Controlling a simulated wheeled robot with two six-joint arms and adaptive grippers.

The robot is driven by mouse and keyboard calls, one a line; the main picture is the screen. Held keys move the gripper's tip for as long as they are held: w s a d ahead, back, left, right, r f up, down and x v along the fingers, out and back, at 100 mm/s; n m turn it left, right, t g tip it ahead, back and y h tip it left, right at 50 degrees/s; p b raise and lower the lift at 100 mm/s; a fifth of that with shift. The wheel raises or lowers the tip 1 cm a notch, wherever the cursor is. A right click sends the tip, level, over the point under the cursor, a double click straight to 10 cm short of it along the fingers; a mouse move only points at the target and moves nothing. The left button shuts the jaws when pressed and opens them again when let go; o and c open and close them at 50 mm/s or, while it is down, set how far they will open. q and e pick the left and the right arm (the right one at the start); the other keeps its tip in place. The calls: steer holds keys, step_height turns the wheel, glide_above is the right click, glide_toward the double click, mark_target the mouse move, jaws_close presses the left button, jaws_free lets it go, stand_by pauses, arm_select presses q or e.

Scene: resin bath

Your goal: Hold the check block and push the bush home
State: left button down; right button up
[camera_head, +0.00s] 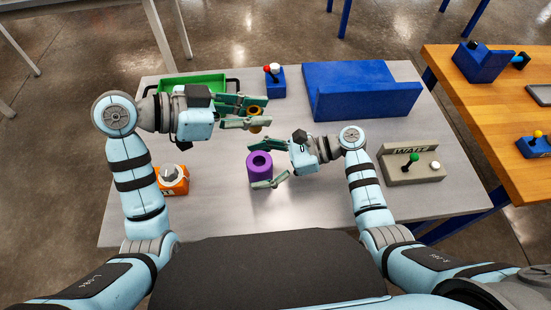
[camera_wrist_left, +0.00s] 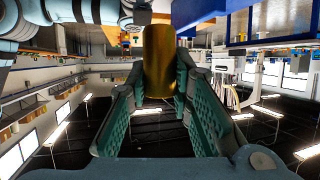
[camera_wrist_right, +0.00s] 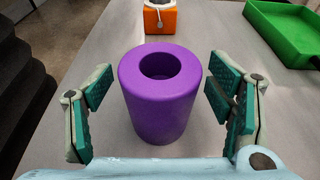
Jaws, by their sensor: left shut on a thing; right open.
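The check block is a purple upright cylinder (camera_head: 260,168) with a round hole in its top, standing on the grey table. My right gripper (camera_head: 268,164) is open around it, one finger on each side. The right wrist view shows the block (camera_wrist_right: 160,100) between the fingers with a gap on both sides. The bush is a brass-coloured cylinder (camera_wrist_left: 159,62), held between the fingers of my left gripper (camera_wrist_left: 160,85). In the head view the bush (camera_head: 255,108) is above the table, beyond the block, and partly hidden by the fingers.
A green tray (camera_head: 190,84) lies at the back left and a blue angled holder (camera_head: 360,92) at the back right. A blue lever box (camera_head: 275,80), an orange dial box (camera_head: 173,180) and a grey WAIT panel (camera_head: 411,166) also stand on the table. The front of the table is clear.

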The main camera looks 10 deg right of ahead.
steer(key=c, duration=1.3)
steer(key=shift+c, duration=0.2)
steer(key=o, duration=1.2)
steer(key=c, duration=0.9)
